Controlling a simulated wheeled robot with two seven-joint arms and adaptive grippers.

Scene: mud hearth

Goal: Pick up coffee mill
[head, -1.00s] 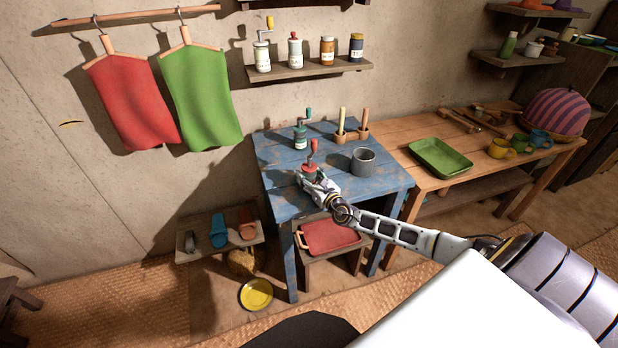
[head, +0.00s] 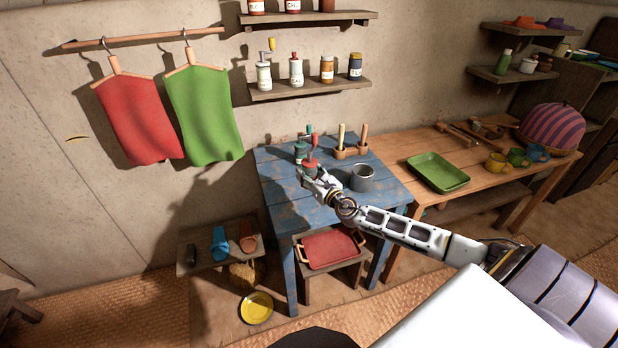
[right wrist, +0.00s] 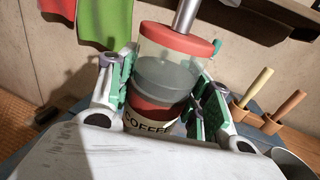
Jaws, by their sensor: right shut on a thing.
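My left gripper is not in view.
A wooden holder with two pestles (head: 351,152) and a grey mug (head: 363,178) stand to the right on the table. A wall shelf (head: 312,88) with several jars is above.

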